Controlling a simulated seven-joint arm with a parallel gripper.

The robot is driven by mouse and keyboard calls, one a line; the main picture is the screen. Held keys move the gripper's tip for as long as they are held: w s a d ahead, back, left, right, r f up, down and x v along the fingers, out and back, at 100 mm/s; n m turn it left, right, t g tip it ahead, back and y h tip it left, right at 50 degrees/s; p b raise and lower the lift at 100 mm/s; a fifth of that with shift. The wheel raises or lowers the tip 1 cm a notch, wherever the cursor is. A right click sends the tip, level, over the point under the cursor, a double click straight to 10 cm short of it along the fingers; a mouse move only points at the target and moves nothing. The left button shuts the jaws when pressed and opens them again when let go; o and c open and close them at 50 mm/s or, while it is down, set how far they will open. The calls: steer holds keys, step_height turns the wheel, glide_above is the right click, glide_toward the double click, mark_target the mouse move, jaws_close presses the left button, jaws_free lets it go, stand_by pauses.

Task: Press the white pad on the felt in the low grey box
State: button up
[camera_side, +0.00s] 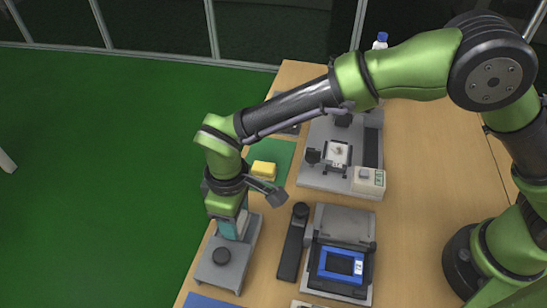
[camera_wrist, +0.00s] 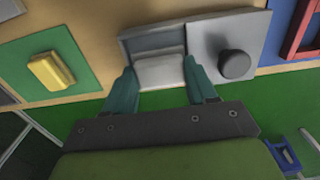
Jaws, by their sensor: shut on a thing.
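My gripper (camera_wrist: 161,88) has two teal fingers, shut on the sides of a white pad (camera_wrist: 160,71) in the wrist view. The pad is at the open recess of the low grey box (camera_wrist: 205,32). Whether it touches the felt inside I cannot tell; the felt is not clearly visible. In the side view my gripper (camera_side: 232,228) points down at the far part of the grey box (camera_side: 232,278), and the pad is hidden there. A dark round knob (camera_wrist: 235,64) stands on the box beside the recess; it also shows in the side view (camera_side: 222,256).
A yellow block (camera_side: 264,169) lies on a green mat (camera_side: 284,157) behind my gripper. A grey fixture with a blue frame (camera_side: 341,266) and a dark bar-shaped tool (camera_side: 292,245) stand to the right. The box is close to the table's left edge.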

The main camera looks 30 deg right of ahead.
steer(key=shift+f, duration=0.6)
stand_by(1.5)
steer(key=shift+r, duration=3.7)
steer(key=shift+w, duration=0.1)
steer(key=w+d+r+m, duration=0.2)
steer(key=w+d+r, duration=0.15)
steer(key=d, duration=0.55)
steer(key=w+d+r+m, duration=0.25)
steer(key=w+d, duration=0.25)
steer(key=d, duration=0.3)
steer(key=s+d+r+m, duration=0.1)
steer(key=s+d+m, duration=0.1)
steer(key=d, duration=0.8)
steer(key=s+d+r+m, duration=0.1)
steer(key=s+d+m, duration=0.1)
steer(key=d, duration=0.8)
steer(key=shift+s+d+r, duration=0.15)
steer(key=shift+s+r, duration=0.05)
steer(key=shift+s, duration=0.45)
